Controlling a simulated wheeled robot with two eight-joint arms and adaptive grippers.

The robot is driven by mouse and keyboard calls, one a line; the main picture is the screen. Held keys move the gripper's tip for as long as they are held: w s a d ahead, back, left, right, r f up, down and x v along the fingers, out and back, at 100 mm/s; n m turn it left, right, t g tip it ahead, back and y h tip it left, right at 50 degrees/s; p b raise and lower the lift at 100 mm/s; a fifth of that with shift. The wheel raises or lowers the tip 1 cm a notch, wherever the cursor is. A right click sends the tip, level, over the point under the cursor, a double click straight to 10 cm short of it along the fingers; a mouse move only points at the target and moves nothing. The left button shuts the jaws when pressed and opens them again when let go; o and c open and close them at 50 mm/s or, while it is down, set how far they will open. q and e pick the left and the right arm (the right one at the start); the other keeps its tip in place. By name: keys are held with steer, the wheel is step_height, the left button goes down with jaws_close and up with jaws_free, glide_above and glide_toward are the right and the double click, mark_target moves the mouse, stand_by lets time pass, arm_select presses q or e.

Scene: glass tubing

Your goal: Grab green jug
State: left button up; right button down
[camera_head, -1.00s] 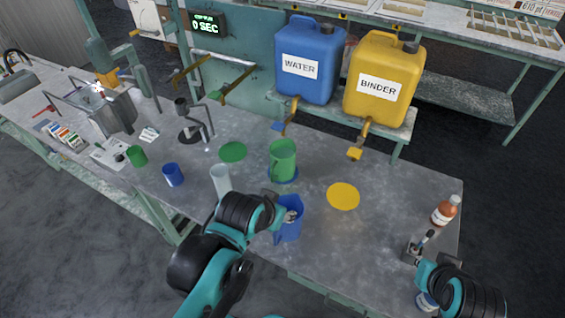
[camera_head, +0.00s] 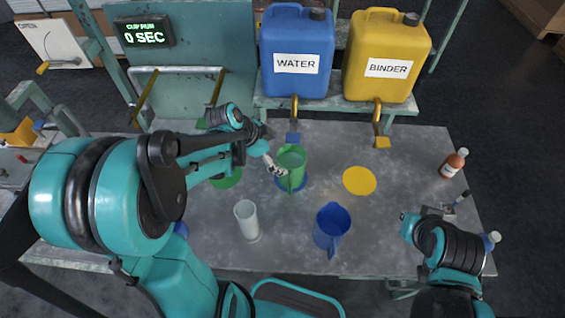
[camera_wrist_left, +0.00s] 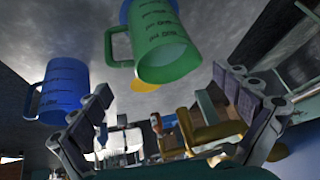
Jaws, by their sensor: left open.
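The green jug (camera_head: 291,162) stands upright on a blue disc (camera_head: 299,187) on the table, in front of the water can. Its handle faces the near side. My left gripper (camera_head: 274,165) is just left of the jug, fingers open and apart. In the left wrist view the green jug (camera_wrist_left: 170,50) appears upside down beyond the open fingers of the left gripper (camera_wrist_left: 167,88), with nothing between them. My right gripper (camera_head: 452,205) is at the table's right side; its fingers are too small to judge.
A blue jug (camera_head: 331,228) stands in front and right, and a clear cup (camera_head: 246,220) front left. The blue water can (camera_head: 297,50) and yellow binder can (camera_head: 386,60) have spouts overhanging behind. The yellow disc (camera_head: 359,180) is bare.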

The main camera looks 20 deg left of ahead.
mark_target(290, 158)
arm_select(q)
steer(key=b+x, duration=0.1)
steer(key=x, duration=0.1)
steer(key=b+x, duration=0.1)
steer(key=x, duration=0.2)
steer(key=b+x, duration=0.1)
steer(key=x, duration=0.2)
steer(key=shift+w+a, duration=0.2)
steer(key=shift+w, duration=0.1)
steer(key=c, duration=1.6)
steer(key=shift+c, duration=0.2)
steer(key=shift+d+r, duration=0.1)
steer(key=shift+r, duration=0.05)
